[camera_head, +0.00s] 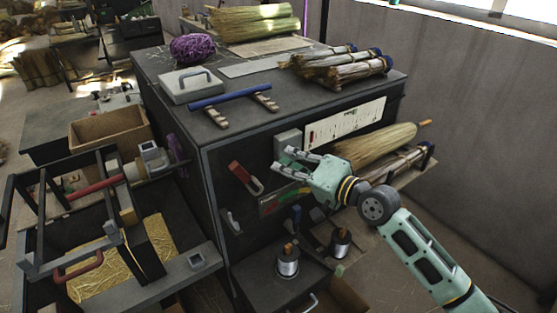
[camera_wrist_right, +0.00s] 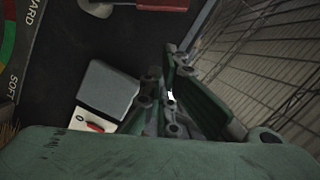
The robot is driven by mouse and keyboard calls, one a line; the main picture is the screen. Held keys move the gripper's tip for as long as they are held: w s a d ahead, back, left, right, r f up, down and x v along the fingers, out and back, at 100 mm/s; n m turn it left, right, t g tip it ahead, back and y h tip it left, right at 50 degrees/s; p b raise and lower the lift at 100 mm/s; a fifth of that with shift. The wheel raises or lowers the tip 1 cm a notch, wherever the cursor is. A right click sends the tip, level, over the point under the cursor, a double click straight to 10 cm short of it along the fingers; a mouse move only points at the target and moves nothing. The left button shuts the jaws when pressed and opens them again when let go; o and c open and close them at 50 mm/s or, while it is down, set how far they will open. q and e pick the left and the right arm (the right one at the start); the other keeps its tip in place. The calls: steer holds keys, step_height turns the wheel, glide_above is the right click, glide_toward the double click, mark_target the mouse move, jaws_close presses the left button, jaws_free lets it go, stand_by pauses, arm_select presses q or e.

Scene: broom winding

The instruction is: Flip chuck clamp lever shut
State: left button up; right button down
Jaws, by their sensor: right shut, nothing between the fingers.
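A red-handled lever (camera_head: 239,172) with a pale metal loop is on the dark front of the bench cabinet; its handle slants down to the right. A red part with a metal edge (camera_wrist_right: 162,4) at the top of the right wrist view looks like the same lever. The chuck (camera_head: 152,157), a grey block at the end of a red shaft, is at the left of the head view. My right gripper (camera_head: 284,160) is to the right of the red lever, apart from it. Its fingers (camera_wrist_right: 162,68) are shut and empty. My left gripper is out of view.
A grey switch box (camera_wrist_right: 107,90) is close beside my right fingers, with a coloured dial (camera_wrist_right: 8,50) at the edge. Brooms (camera_head: 375,145) lie on a side shelf behind my right arm. Wire spools (camera_head: 288,262) stand below. A blue bar (camera_head: 228,95) lies on top.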

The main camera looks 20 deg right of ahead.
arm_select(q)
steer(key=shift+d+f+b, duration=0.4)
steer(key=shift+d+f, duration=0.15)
arm_select(e)
steer(key=v, duration=0.4)
steer(key=shift+w+d, duration=0.1)
steer(key=shift+d, duration=0.15)
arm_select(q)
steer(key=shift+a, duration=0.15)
arm_select(e)
steer(key=shift+d+f, duration=0.1)
steer(key=shift+f, duration=0.05)
